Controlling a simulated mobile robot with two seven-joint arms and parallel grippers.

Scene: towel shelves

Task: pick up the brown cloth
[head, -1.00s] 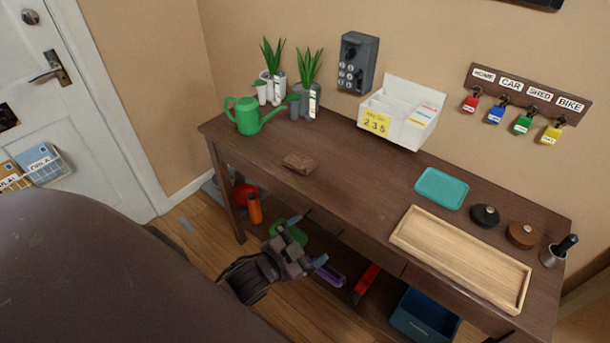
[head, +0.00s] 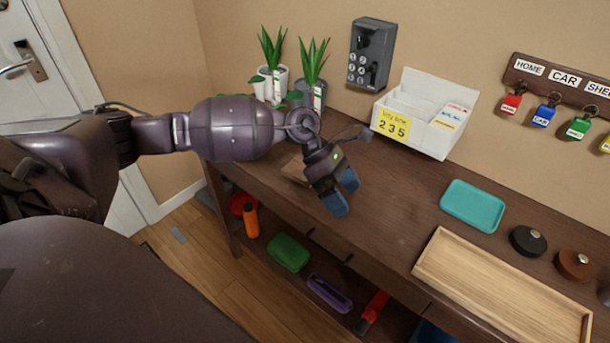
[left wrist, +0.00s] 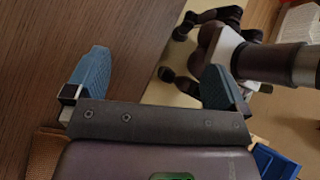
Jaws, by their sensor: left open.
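The brown cloth (head: 294,170) is a small folded piece lying on the left part of the dark wooden table. My left gripper (head: 343,193) is above the table just to the right of the cloth and hides part of it. Its blue-tipped fingers point down and to the right. In the left wrist view the two fingers (left wrist: 156,75) stand wide apart with nothing between them. A brown patch that looks like the cloth (left wrist: 45,155) shows there at the lower left, outside the fingers. My right gripper is not clearly seen.
Potted plants (head: 272,85) and a white compartment box (head: 425,112) stand at the back. A teal tray (head: 472,205), a wooden tray (head: 500,285) and round lids (head: 528,241) lie to the right. Bare tabletop (head: 400,205) lies between gripper and trays. Below are several shelf items.

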